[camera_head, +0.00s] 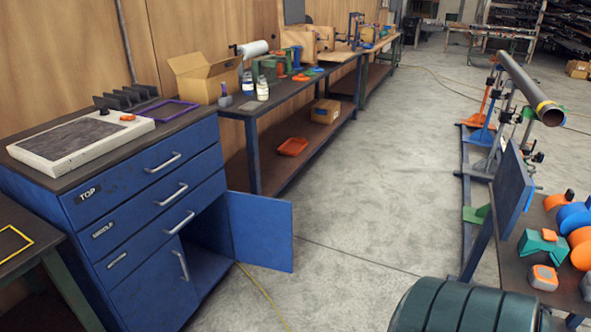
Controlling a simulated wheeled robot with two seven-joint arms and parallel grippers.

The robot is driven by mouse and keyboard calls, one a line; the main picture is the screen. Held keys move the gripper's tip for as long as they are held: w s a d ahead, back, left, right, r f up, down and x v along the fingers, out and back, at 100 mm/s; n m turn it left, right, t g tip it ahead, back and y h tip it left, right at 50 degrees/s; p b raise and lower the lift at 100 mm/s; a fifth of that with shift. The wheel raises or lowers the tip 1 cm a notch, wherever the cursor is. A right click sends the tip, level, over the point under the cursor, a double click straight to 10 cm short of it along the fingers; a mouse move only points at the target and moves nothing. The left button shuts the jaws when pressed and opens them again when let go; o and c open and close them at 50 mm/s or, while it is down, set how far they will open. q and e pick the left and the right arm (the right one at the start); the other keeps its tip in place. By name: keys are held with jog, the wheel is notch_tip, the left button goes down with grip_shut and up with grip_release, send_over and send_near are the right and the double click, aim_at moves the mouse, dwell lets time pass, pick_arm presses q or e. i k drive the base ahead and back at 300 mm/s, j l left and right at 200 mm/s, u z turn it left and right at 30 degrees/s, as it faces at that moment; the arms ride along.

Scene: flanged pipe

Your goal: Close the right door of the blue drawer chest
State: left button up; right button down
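The blue drawer chest (150,186) stands at the left against the wooden wall, with a dark top. Its front has several drawers with silver handles, labelled TOP and MIDDLE above. Below them, the left door (150,292) looks shut and has a vertical handle (181,264). The right door (263,232) stands open, swung out from the chest's right side, showing a flat blue panel. The opening beside the left door shows part of the cabinet floor (206,268). Neither of my grippers is in view.
A long workbench (290,96) with a cardboard box (206,76) runs beyond the chest. An orange tray (292,146) lies on its lower shelf. Grey floor (360,190) is open right of the door. A pipe (528,88) on stands and a parts table (520,262) are at right.

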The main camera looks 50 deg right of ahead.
aim_at(261, 227)
jog(key=z, duration=0.25)
jog(key=i+z, duration=0.3)
jog(key=i+j+z, duration=0.1)
jog(key=i+z, duration=0.2)
jog(key=i, duration=0.15)
jog(key=i+l+z, duration=0.15)
jog(key=z, duration=0.25)
jog(key=i+z, duration=0.95)
jog(key=z, duration=0.2)
jog(key=i+l+z, duration=0.1)
jog(key=i+z, duration=0.2)
jog(key=i, duration=0.4)
jog(key=i+z, duration=0.35)
jog(key=i, duration=0.35)
jog(key=i+l+u, duration=0.1)
jog(key=i+u, duration=0.25)
jog(key=i, duration=1.5)
jog(key=u, duration=2.35)
